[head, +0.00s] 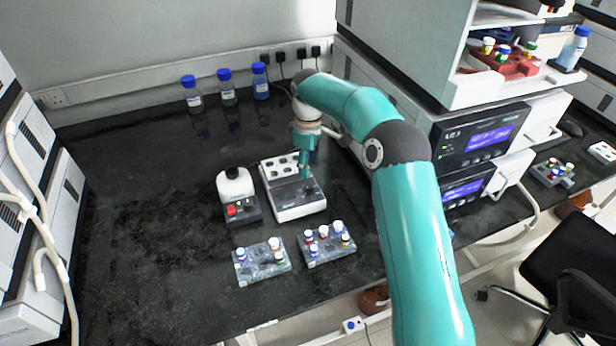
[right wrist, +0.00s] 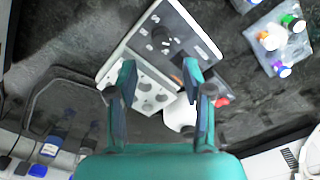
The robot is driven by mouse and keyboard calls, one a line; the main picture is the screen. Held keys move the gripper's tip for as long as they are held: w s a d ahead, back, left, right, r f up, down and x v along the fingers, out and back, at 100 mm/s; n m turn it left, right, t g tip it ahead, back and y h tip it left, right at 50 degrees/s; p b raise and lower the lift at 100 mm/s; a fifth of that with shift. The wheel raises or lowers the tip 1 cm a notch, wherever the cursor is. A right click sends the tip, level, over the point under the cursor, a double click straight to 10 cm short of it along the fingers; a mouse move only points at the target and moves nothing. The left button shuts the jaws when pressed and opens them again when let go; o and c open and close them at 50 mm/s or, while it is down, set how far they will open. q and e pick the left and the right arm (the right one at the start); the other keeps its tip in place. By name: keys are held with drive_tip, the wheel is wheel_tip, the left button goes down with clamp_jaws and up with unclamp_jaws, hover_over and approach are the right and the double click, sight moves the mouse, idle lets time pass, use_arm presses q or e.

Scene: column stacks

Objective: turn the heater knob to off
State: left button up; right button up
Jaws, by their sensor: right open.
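My right gripper (head: 306,172) points down over the heater's panel. In the right wrist view its two fingers (right wrist: 158,72) are apart with nothing between them. My left gripper is not in view.
A small white-topped device with a red button (head: 234,185) stands just left of the heater. Two grey vial racks (head: 262,270) (head: 330,250) lie in front. Blue-capped bottles (head: 226,90) stand at the back wall. Instruments (head: 480,140) rise on the right.

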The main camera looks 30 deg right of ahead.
wheel_tip(320, 180, up, 4)
idle(0.7)
